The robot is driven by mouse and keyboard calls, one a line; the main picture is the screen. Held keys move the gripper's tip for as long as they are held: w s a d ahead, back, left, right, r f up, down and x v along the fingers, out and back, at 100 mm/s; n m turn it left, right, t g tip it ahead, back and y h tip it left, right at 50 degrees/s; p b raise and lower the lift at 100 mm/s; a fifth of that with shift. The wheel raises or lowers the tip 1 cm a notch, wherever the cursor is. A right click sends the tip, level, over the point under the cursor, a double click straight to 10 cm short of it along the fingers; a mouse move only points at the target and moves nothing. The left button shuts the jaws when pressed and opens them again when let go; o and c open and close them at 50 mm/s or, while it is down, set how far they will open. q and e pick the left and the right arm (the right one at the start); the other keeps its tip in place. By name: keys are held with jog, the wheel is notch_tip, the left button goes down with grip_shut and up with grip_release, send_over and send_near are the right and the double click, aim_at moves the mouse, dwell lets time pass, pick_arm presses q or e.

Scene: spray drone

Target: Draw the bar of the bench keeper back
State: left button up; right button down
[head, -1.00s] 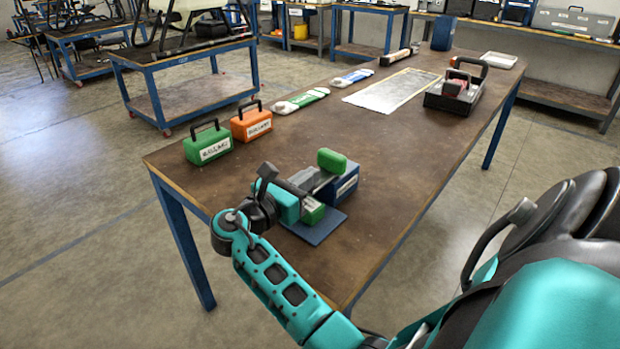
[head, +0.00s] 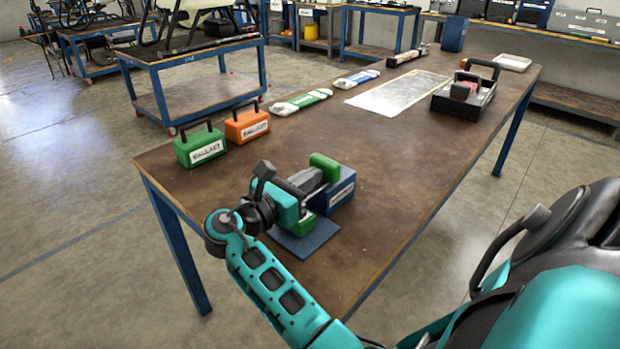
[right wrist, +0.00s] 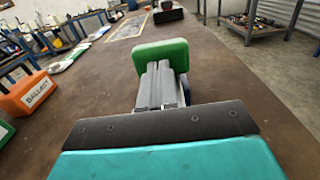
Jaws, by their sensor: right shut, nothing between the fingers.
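The bench keeper (head: 342,190) is a blue block with a white label on the near part of the brown bench. A blue plate (head: 305,241) lies at its foot. A green block (head: 325,166) tops its far side and also shows in the right wrist view (right wrist: 160,57). Another green part (head: 307,223) shows low at the front. My right gripper (head: 312,180) is over the keeper, its grey fingers shut and empty. In the right wrist view the fingers (right wrist: 160,80) point at the green block; I cannot tell whether they touch it. The bar is largely hidden. My left gripper is out of view.
A green ballast case (head: 200,147) and an orange one (head: 247,124) stand at the bench's left edge. The bench right of the keeper is clear.

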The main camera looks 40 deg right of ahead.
aim_at(331, 162)
dwell(0.3)
jog(key=shift+d+r, duration=0.1)
jog(key=d+p, duration=0.4)
jog(key=d, duration=0.1)
jog(key=shift+w+d+r, duration=0.15)
jog(key=shift+w, duration=0.05)
jog(key=shift+d+p, duration=0.35)
jog(key=shift+d, duration=0.05)
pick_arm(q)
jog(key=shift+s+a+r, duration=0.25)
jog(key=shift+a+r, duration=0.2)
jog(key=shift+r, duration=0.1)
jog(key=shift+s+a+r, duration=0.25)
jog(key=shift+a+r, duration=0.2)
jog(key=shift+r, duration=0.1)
pick_arm(e)
jog(key=shift+d, duration=0.2)
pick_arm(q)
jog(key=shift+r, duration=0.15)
